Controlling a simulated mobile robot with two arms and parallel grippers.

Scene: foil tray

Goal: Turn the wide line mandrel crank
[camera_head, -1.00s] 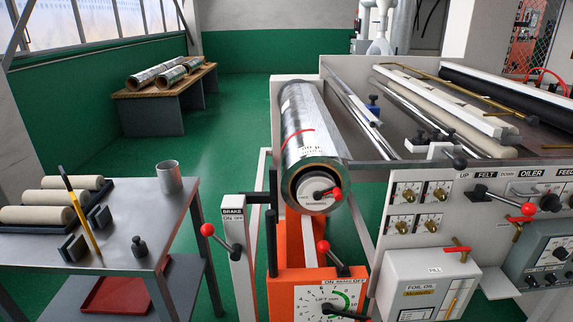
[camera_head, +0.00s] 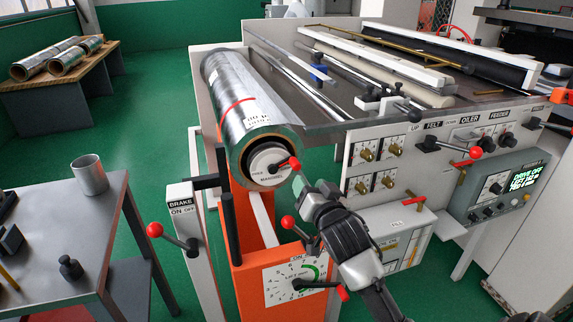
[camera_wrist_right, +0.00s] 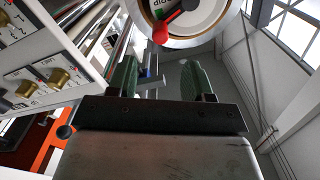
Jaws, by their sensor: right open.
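The mandrel crank (camera_head: 284,165) is a small dark lever with a red knob on the white mandrel face at the near end of the foil roll (camera_head: 238,112). The roll sits on the orange lift stand (camera_head: 250,235). My right gripper (camera_head: 302,187) is just below and right of the crank's red knob, apart from it. In the right wrist view its two green fingers (camera_wrist_right: 160,78) are spread with nothing between them, and the crank (camera_wrist_right: 170,27) with its red knob shows beyond them at the top. My left gripper is not in view.
A brake lever (camera_head: 175,238) with a red knob stands left of the orange stand. Another red-knobbed lever (camera_head: 297,228) is close to my right gripper. The control panel (camera_head: 390,165) is at the right. A metal table (camera_head: 75,230) with a cup is at the left.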

